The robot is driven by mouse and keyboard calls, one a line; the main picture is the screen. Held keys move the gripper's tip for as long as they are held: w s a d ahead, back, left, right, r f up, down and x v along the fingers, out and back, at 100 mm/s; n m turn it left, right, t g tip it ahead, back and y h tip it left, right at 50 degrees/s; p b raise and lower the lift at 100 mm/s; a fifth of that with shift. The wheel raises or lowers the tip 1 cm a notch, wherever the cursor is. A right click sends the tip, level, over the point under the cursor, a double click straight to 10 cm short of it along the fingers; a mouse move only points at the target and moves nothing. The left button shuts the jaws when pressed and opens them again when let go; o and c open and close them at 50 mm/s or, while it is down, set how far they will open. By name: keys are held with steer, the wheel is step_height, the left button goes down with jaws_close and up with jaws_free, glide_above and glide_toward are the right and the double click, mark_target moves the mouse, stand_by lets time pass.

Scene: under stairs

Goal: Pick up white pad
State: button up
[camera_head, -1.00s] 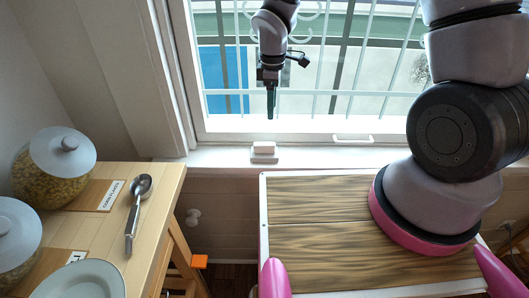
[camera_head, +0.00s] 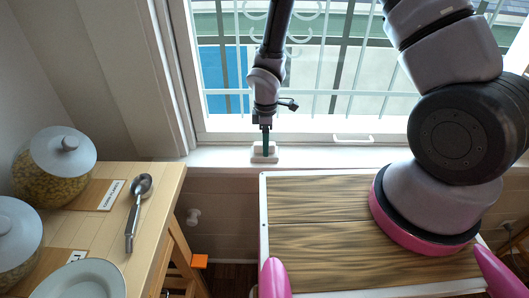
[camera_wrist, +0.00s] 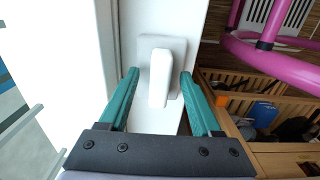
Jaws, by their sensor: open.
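The white pad (camera_wrist: 160,80) is a small rounded block resting on a pale square base (camera_wrist: 178,48) on the window sill. In the head view my gripper (camera_head: 265,142) is directly over the base (camera_head: 264,158) and hides much of the pad. In the wrist view my gripper (camera_wrist: 160,74) is open, with one green finger on each side of the pad and a gap showing on both sides. Whether the fingertips are level with the pad is hard to tell.
The white sill (camera_head: 215,157) runs beneath a barred window close behind my gripper. A wooden table (camera_head: 165,200) at left holds glass jars (camera_head: 55,175), a metal scoop (camera_head: 135,210) and a plate (camera_head: 80,282). A wood-grained top (camera_head: 320,245) is in front.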

steer(key=shift+f, duration=0.25)
jaws_close()
